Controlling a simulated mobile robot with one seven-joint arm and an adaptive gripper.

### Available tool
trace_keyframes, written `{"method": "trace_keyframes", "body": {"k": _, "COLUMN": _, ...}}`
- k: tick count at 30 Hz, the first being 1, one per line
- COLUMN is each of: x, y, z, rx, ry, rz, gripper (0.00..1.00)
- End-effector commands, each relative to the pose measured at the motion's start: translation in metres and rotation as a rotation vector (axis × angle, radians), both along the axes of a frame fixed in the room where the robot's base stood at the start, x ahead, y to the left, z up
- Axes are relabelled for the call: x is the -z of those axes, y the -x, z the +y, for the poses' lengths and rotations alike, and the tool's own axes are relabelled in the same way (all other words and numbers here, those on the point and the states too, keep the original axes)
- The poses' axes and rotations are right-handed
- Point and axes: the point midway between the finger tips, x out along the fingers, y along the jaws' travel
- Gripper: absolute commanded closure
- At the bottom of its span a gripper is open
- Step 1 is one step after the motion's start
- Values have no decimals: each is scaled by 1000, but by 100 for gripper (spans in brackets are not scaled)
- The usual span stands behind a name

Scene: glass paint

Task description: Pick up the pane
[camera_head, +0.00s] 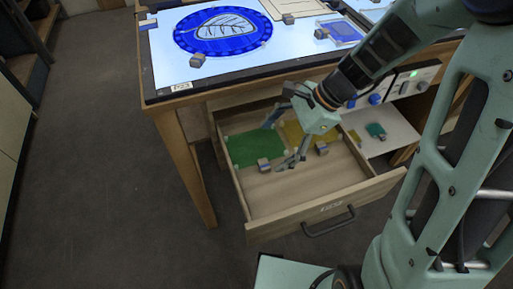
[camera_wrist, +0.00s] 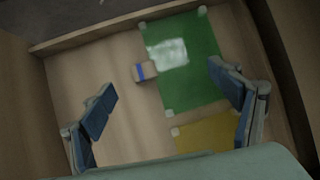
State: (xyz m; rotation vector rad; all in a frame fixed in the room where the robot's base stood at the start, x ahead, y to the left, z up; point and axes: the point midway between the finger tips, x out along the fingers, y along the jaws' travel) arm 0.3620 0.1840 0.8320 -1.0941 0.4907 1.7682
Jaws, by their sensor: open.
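A flat green pane (camera_head: 254,146) with pale corner pads lies in the open drawer (camera_head: 300,195), on its left side. A yellow pane (camera_head: 297,134) lies to its right, partly hidden by my gripper (camera_head: 277,146). My gripper is open and empty over the drawer, with its fingers spread. In the wrist view, the green pane (camera_wrist: 186,85) shows at upper right with a bright reflection on it, and the yellow pane (camera_wrist: 208,137) at lower right. The right finger overlaps the edges of both panes there. The left finger is over bare wood. I cannot tell the exact height above the panes.
A small block with a blue band (camera_wrist: 145,72) lies beside the green pane; another block (camera_head: 322,148) is farther right. The lit table (camera_head: 270,62) overhangs the drawer's back. A shelf with a teal piece (camera_head: 376,131) is at right.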

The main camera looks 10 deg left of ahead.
Motion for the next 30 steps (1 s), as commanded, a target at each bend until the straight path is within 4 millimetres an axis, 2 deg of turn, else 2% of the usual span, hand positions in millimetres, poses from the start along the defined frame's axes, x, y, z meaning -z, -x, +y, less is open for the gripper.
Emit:
{"method": "trace_keyframes", "body": {"k": 3, "x": 19, "y": 4, "z": 9, "rx": -3, "ry": 1, "rz": 3, "gripper": 17}}
{"method": "trace_keyframes", "body": {"k": 7, "x": 34, "y": 6, "z": 19, "rx": -3, "ry": 1, "rz": 3, "gripper": 17}}
{"method": "trace_keyframes", "body": {"k": 15, "x": 36, "y": 6, "z": 21, "rx": -1, "ry": 0, "rz": -1, "gripper": 18}}
{"method": "trace_keyframes", "body": {"k": 30, "x": 36, "y": 6, "z": 21, "rx": -1, "ry": 0, "rz": 0, "gripper": 73}}
